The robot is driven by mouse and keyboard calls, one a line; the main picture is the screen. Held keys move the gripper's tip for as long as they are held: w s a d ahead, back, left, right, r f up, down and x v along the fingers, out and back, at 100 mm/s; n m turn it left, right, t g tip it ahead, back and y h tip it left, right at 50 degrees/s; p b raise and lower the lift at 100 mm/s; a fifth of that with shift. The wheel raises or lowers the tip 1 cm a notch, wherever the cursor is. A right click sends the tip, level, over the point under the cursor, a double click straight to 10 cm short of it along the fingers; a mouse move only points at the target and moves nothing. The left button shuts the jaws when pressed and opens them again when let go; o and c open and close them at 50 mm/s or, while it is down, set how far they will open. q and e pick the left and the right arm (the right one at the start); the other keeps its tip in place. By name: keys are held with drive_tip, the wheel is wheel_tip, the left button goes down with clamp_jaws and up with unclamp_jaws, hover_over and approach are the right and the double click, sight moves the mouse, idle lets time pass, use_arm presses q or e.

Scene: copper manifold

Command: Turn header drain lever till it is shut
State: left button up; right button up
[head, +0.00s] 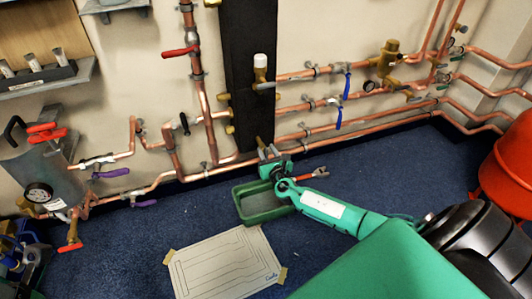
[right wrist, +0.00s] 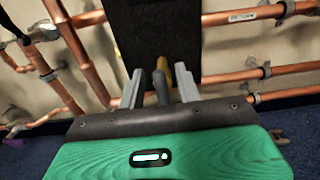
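The header is a black upright column (head: 248,60) on the wall, with brass fittings at its sides; its lower part shows in the right wrist view (right wrist: 155,35). A brass drain fitting (right wrist: 183,78) shows low on it, partly hidden by my right gripper. A dark lever-like piece (right wrist: 160,88) stands between my right gripper's fingers, with gaps seen on both sides. My right gripper (head: 268,153) is at the foot of the header, its two grey fingers (right wrist: 162,88) apart. The exact lever angle is hard to tell. My left gripper is not in view.
Copper pipes (head: 340,122) run along the wall both sides, with blue levers (head: 347,86), purple levers (head: 111,173) and a red lever (head: 179,52). A green tray (head: 241,205) lies on the floor below my gripper. A red-handled tool (head: 314,174) lies nearby.

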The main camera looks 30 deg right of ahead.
drive_tip(key=shift+w+d, duration=0.1)
drive_tip(key=shift+w, duration=0.45)
clamp_jaws()
